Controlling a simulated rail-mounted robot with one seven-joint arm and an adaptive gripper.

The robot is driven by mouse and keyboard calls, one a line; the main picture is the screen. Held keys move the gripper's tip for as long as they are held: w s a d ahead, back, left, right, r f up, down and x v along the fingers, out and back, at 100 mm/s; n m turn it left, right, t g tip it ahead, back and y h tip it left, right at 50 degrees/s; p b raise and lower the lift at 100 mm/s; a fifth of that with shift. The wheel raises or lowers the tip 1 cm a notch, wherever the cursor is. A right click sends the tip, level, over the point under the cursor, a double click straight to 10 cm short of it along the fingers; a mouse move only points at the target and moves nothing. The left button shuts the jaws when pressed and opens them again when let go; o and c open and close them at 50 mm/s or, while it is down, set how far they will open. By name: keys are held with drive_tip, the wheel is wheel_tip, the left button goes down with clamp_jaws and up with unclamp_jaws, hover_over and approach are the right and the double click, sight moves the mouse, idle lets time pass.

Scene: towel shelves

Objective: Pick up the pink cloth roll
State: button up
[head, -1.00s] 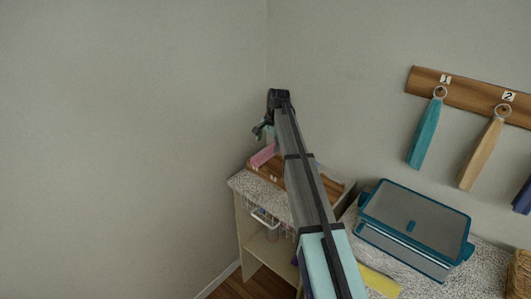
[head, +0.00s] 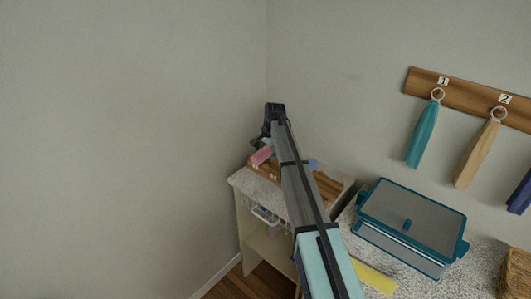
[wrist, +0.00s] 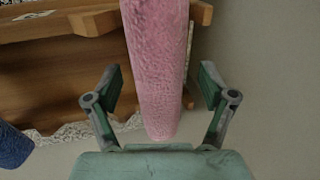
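The pink cloth roll (wrist: 157,65) fills the middle of the wrist view, its near end rounded and close to my palm. It also shows in the head view (head: 261,156) at the wooden rack (head: 270,173) on the corner shelf. My gripper (wrist: 160,85) is open, with one finger on each side of the roll and visible gaps between fingers and roll. In the head view my gripper (head: 262,143) is above the rack, partly hidden by my arm. The far end of the roll runs out of the wrist view.
A blue roll (wrist: 12,147) lies at the left of the wrist view. A teal-rimmed lidded box (head: 412,222) and a yellow cloth (head: 374,278) are on the counter at right. Cloths hang from a wooden wall board (head: 465,97). The wall is close behind the shelf.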

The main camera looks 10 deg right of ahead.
drive_tip(key=c, duration=1)
drive_tip(key=shift+r, duration=0.1)
